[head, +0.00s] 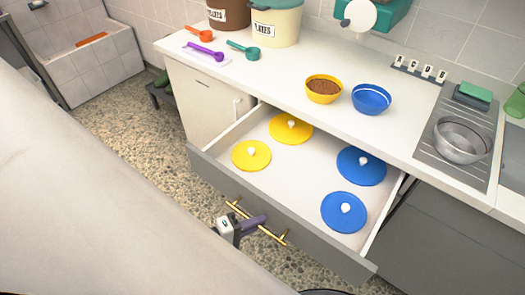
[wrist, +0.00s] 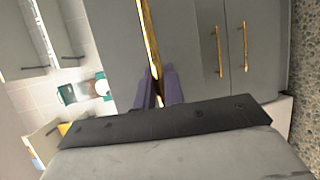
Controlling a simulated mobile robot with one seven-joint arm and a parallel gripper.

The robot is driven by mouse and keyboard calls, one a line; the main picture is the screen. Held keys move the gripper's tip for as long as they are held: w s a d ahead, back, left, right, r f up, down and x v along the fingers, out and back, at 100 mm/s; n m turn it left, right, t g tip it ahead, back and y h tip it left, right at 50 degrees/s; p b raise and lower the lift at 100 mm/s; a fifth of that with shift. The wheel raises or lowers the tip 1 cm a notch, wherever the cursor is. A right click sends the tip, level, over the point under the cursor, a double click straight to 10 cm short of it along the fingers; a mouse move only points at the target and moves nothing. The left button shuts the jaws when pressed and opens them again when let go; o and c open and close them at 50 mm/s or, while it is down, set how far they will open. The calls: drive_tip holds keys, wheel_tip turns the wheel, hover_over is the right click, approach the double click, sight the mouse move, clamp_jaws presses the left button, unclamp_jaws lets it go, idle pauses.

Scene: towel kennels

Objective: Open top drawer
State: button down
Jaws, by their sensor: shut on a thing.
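The top drawer (head: 281,221) is pulled well out from under the white counter. Its inside shows in the head view. Two yellow lids (head: 251,155) lie in its left part and two blue lids (head: 344,212) in its right part. A brass bar handle (head: 268,232) runs along the grey drawer front. My gripper (head: 262,222) is at the middle of this handle, its purple fingers shut on it. In the wrist view the fingers (wrist: 159,88) close around the brass bar (wrist: 149,36).
On the counter (head: 290,84) stand a yellow bowl of brown food (head: 323,89), a blue bowl (head: 371,99), two canisters and scoops. A metal bowl (head: 459,140) sits by the sink at right. Pebbled floor (head: 135,150) is open at left.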

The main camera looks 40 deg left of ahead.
drive_tip(key=shift+s, duration=0.15)
drive_tip(key=c, duration=1.5)
unclamp_jaws()
drive_tip(key=p+v, duration=0.3)
drive_tip(key=v, duration=0.9)
drive_tip(key=shift+r, duration=0.1)
